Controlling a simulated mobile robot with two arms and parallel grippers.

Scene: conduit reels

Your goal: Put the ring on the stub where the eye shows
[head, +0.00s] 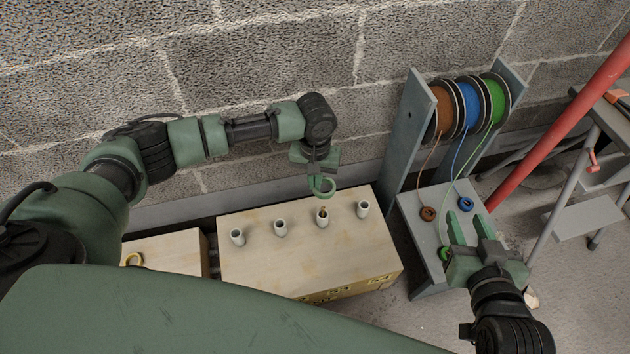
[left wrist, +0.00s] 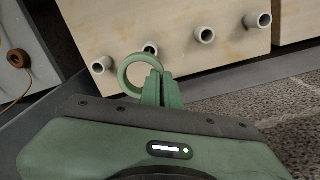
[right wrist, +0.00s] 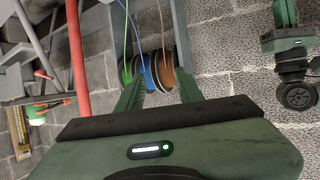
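My left gripper (head: 318,177) is shut on a green ring (head: 323,190) and holds it above the wooden box (head: 300,262). The ring also shows in the left wrist view (left wrist: 125,75), at the tips of the fingers (left wrist: 163,90). Several pale stubs stand in a row on the box. The third stub from the left (head: 322,217) has a small brass-coloured eye in its mouth; the ring is above it, apart from it. The rightmost stub (head: 363,209) and the two left ones (head: 280,228) look empty. My right gripper (head: 472,228) is open and empty.
Brown, blue and green reels (head: 468,103) stand in a grey frame. Their cords run down to a brown ring (head: 428,214), a blue ring (head: 466,204) and a green end on the grey bench. A red pole (head: 560,125) slants at right.

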